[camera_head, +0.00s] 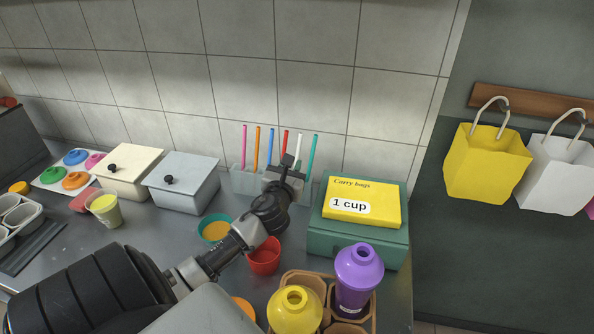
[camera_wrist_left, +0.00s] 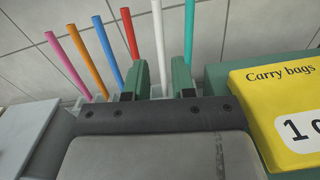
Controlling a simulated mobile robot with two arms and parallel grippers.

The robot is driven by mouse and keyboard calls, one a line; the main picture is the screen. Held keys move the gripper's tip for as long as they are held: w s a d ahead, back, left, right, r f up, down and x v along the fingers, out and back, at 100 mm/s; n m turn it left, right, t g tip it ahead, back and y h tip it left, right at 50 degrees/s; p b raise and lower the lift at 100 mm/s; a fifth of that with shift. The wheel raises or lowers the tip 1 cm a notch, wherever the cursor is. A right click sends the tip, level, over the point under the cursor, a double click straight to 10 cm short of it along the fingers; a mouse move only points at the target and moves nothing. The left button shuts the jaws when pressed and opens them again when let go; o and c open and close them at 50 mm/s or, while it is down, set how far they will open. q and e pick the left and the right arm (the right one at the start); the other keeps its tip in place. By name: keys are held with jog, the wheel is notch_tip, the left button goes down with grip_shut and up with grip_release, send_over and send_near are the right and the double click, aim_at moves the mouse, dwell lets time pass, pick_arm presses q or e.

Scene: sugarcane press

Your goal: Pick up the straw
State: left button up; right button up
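Several straws stand upright in a clear holder (camera_head: 243,181) against the tiled wall: pink (camera_head: 244,146), orange (camera_head: 257,150), blue (camera_head: 271,147), red (camera_head: 284,141), white (camera_head: 297,147) and teal (camera_head: 312,155). My left gripper (camera_head: 289,170) is at the right part of the holder and hides some of it. In the left wrist view, the gripper (camera_wrist_left: 161,80) is open. The white straw (camera_wrist_left: 158,40) shows between its two green fingers, with gaps on both sides; I cannot tell how deep it sits between them. My right gripper is not in view.
A green box with a yellow carry-bags box (camera_head: 361,200) stands right of the holder. Lidded containers (camera_head: 184,185) stand left. A red cup (camera_head: 264,257) and a teal bowl (camera_head: 208,238) are near my arm. Purple (camera_head: 358,270) and yellow (camera_head: 295,312) bottles stand in front.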

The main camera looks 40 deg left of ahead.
aim_at(298, 149)
pick_arm(q)
jog(key=x, duration=0.4)
jog(key=shift+w+a+r, duration=0.15)
jog(key=shift+w+r, duration=0.05)
jog(key=shift+w, duration=0.05)
jog(key=shift+p+x, duration=0.35)
jog(key=shift+x, duration=2.45)
jog(key=shift+f, duration=0.1)
grip_shut()
